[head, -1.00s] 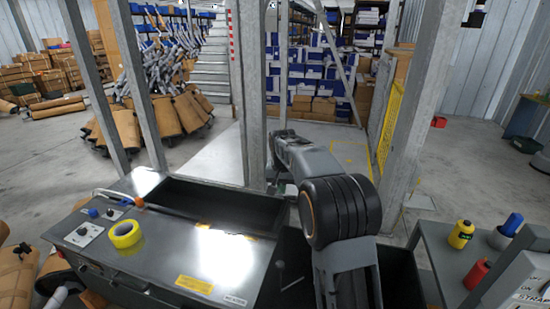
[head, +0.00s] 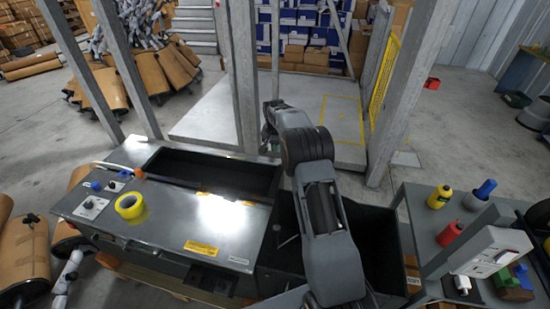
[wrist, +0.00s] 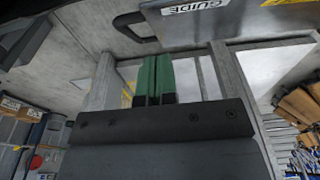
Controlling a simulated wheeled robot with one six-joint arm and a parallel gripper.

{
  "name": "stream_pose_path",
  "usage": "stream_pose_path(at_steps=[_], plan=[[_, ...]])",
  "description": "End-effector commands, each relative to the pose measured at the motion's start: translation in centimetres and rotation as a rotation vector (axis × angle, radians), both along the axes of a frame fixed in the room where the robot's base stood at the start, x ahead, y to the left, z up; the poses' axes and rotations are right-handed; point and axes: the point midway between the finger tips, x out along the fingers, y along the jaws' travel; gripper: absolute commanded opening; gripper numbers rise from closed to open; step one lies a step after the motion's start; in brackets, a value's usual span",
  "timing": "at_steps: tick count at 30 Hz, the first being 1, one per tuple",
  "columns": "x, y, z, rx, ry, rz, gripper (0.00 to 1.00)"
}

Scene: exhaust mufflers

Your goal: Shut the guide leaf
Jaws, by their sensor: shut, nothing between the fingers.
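A dark grey panel with a white label reading GUIDE (wrist: 230,22) crosses the top of the wrist view, seen upside down. I cannot make out the leaf's label there.
Steel posts (head: 243,80) stand close beside my arm. A grey bench (head: 425,215) with bottles is at right.

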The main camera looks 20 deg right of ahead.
Motion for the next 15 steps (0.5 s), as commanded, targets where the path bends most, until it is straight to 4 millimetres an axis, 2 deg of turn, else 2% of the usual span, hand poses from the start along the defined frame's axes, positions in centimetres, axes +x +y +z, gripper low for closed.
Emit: stream_pose_path(at_steps=[3, 6, 15], plan=[[0.0, -0.1, -1.8, 0.000, 0.002, -0.001, 0.00], [-0.8, 0.4, -2.7, 0.000, 0.002, -0.002, 0.00], [-1.8, 1.0, -4.4, 0.000, 0.000, -0.003, 0.00]])
